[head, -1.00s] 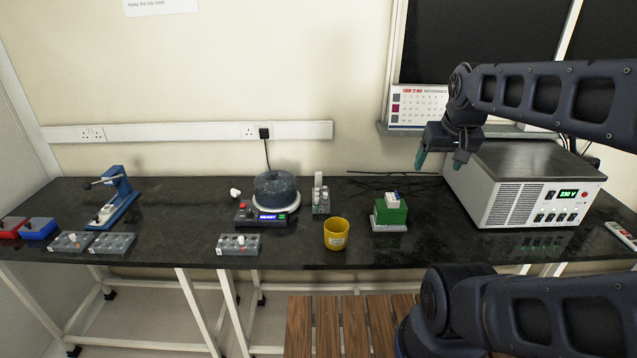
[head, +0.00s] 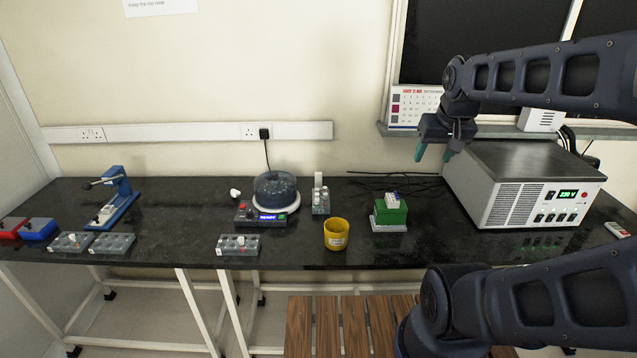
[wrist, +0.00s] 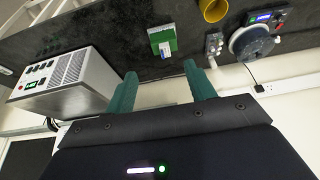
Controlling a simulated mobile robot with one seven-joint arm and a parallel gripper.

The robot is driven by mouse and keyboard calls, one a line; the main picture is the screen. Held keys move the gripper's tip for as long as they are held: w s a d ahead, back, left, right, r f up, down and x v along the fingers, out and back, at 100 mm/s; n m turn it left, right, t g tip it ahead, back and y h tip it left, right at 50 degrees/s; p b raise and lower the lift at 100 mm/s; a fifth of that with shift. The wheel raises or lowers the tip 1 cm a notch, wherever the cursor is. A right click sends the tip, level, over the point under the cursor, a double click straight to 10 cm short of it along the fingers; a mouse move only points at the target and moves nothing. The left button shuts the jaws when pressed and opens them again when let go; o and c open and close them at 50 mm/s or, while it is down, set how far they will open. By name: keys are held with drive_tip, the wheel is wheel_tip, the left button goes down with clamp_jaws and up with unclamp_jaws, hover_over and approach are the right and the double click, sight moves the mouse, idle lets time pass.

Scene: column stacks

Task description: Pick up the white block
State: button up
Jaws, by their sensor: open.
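A small white block (head: 392,198) with a bluish part lies on top of a green block (head: 390,214), which stands on a pale base on the black bench. The white block also shows in the wrist view (wrist: 164,50), against the green block (wrist: 161,37). My gripper (head: 434,154) is open and empty, well above the bench, behind and to the right of the green block in the head view. In the wrist view both teal fingers (wrist: 162,84) point towards the bench, with the blocks beyond them and apart from them.
A grey power unit (head: 522,185) stands close at the right of the gripper. A yellow cup (head: 336,234) is left of the green block. Further left are a round device (head: 275,190), a vial rack (head: 320,201) and grey trays (head: 238,245). Black cables (head: 395,180) lie behind the blocks.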

drive_tip(key=w+a, duration=0.3)
drive_tip(key=w, duration=1.1)
hover_over(318, 174)
drive_tip(key=s, duration=0.3)
wheel_tip(318, 174, down, 28)
drive_tip(key=x, duration=0.4)
drive_tip(key=shift+d+f, duration=0.3)
drive_tip(key=shift+d, duration=0.1)
drive_tip(key=shift+a+x, duration=0.2)
drive_tip(key=shift+x, duration=2.7)
drive_tip(key=shift+s, duration=0.1)
drive_tip(key=c, duration=1)
drive_tip(key=shift+c, duration=0.2)
drive_tip(key=shift+r, duration=0.1)
